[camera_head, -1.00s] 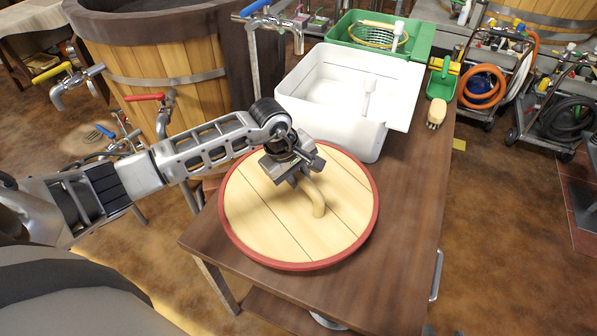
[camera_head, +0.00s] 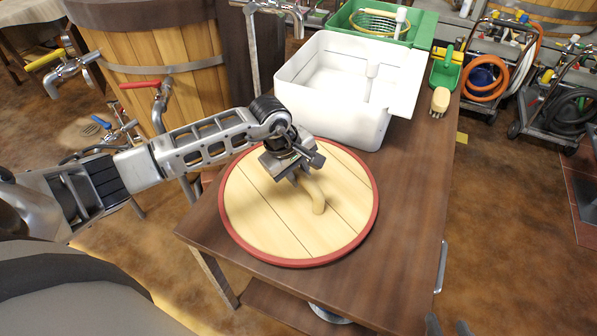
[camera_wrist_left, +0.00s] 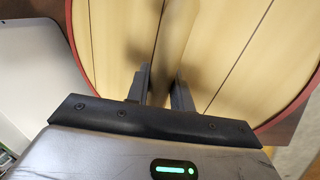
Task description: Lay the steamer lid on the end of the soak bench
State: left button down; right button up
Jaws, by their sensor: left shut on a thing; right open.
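The steamer lid (camera_head: 262,215) is a round pale wooden disc with a red rim and a curved wooden handle (camera_head: 319,203). It is level over the near end of the brown soak bench (camera_head: 410,215); I cannot tell whether it touches the top. My left gripper (camera_head: 297,178) is shut on the handle from above. In the left wrist view, the left gripper's fingers (camera_wrist_left: 160,85) straddle the handle (camera_wrist_left: 174,30), with the lid's planks (camera_wrist_left: 115,40) behind. Two dark tips of my right gripper (camera_head: 448,327) show apart at the bottom edge, empty.
A white tub (camera_head: 345,130) stands on the bench just behind the lid. A green crate (camera_head: 420,28), a green scoop (camera_head: 445,72) and a brush (camera_head: 439,101) are further back. A wooden vat (camera_head: 135,50) with taps stands left. The bench's right strip is clear.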

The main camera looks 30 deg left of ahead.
pick_arm(q)
jog(key=shift+w+f, duration=0.1)
jog(key=shift+f, duration=0.15)
jog(key=c, duration=1.1)
grip_release()
jog(key=shift+c, duration=0.2)
jog(key=shift+f, duration=0.1)
jog(key=v, duration=1.6)
